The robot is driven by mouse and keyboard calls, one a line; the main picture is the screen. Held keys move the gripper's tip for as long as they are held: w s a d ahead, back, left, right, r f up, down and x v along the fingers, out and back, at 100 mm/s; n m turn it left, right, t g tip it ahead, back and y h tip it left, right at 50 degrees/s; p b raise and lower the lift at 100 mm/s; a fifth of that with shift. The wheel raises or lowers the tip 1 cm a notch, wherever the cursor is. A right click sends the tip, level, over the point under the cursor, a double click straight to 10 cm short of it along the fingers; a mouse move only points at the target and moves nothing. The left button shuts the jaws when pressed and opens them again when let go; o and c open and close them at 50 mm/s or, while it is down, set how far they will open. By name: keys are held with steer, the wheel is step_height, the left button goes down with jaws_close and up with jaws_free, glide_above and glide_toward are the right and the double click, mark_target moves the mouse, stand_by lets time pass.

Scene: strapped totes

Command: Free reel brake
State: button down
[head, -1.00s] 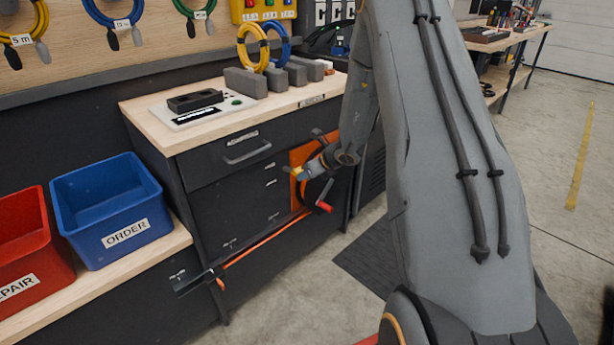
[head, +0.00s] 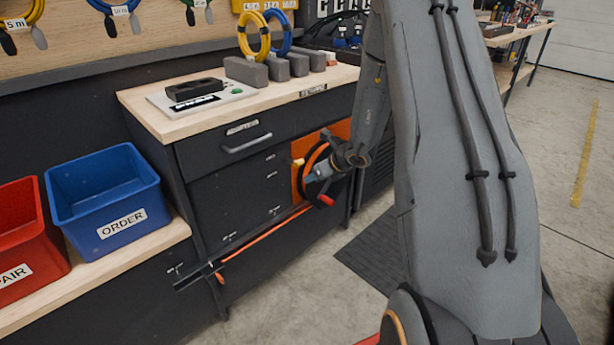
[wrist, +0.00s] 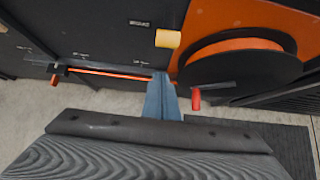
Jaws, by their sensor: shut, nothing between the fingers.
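The reel is a black disc with an orange rim (wrist: 240,60), on an orange plate (head: 340,130) fixed to the dark cabinet front. A yellow knob (wrist: 168,39) sticks out at the reel's upper left; it also shows in the head view (head: 298,162). A red crank grip (wrist: 196,99) sits low on the disc's front. An orange strap (wrist: 115,73) runs left from the reel to a black bar. My gripper (wrist: 162,80) is shut and empty, its blue-grey fingers below the knob in the wrist view. In the head view my gripper (head: 312,176) partly hides the reel.
A blue ORDER tote (head: 105,205) and a red tote (head: 30,240) stand on the low bench at left. The wooden worktop (head: 260,108) above the reel carries grey blocks and a device. A dark mat (head: 370,258) lies on open floor.

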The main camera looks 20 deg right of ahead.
steer(key=v, duration=0.9)
steer(key=shift+w+r+p, duration=0.3)
steer(key=shift+w+p, duration=0.05)
steer(key=shift+a, duration=0.15)
steer(key=s+a+r+n+g+y+p, duration=0.1)
steer(key=s+a+r+n+g+p, duration=0.2)
steer(key=s+a+n, duration=0.35)
steer(key=s+a+r+n+g+y+p, duration=0.1)
steer(key=s+a+r+n+p, duration=0.1)
steer(key=s+a+r+n, duration=0.5)
steer(key=s+a+r+n+g+h+p, duration=0.1)
steer(key=s+r+n+g+h+p, duration=0.1)
steer(key=s+n, duration=0.7)
steer(key=s+a+r+n+g+h+p, duration=0.2)
steer(key=s+r+n, duration=0.4)
steer(key=s+n, duration=0.3)
steer(key=shift+s+h+p, duration=0.6)
steer(key=shift+p, duration=0.6)
